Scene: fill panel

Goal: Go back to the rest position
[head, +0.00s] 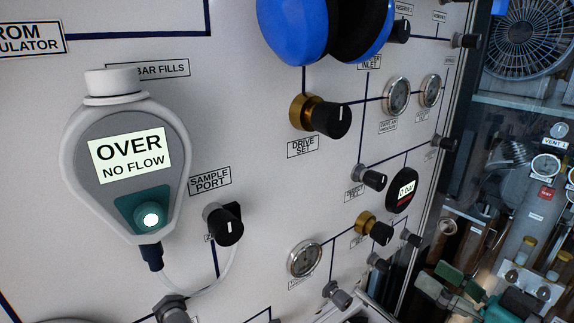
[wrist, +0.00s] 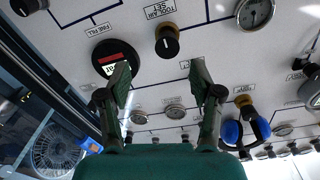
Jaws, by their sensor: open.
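My gripper (wrist: 160,78) shows in the wrist view with its two dark green fingers spread wide apart and nothing between them. It faces the pale panel (wrist: 215,68), which looks upside down or strongly tilted there. A round black gauge with a red band (wrist: 112,52) lies behind the left finger, and a black knob (wrist: 167,42) shows between and beyond the fingertips. I see no clear contact with either.
The head view shows a handheld meter (head: 128,180) reading "OVER NO FLOW", a black sample port knob (head: 228,226), a brass-and-black drive set knob (head: 322,116), and blue ear defenders (head: 292,28) jutting from the panel. Gauges and valves crowd the right side. A fan (head: 525,38) stands beyond the panel edge.

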